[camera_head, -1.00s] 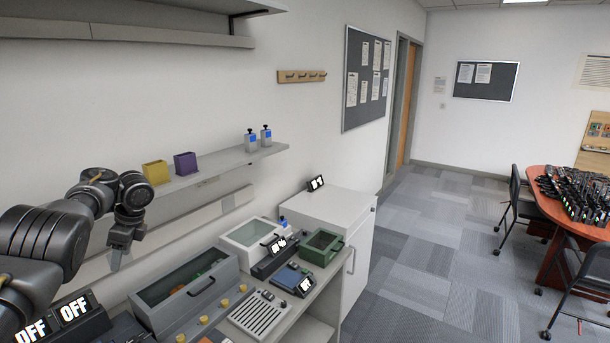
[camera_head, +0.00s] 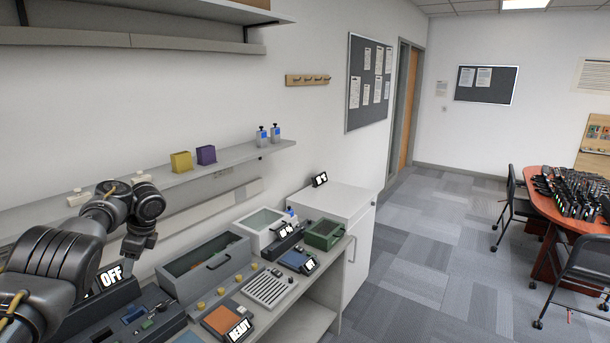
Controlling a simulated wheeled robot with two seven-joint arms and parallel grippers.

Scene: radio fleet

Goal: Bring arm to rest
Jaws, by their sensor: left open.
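My left arm comes in from the left. My right gripper is out of view.
A wall shelf (camera_head: 235,157) with a yellow bin (camera_head: 181,161), a purple bin (camera_head: 206,155) and small bottles runs behind the arm. A white box (camera_head: 262,228) and a green box (camera_head: 323,234) stand farther along the bench. Open carpet floor (camera_head: 420,270) lies right.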

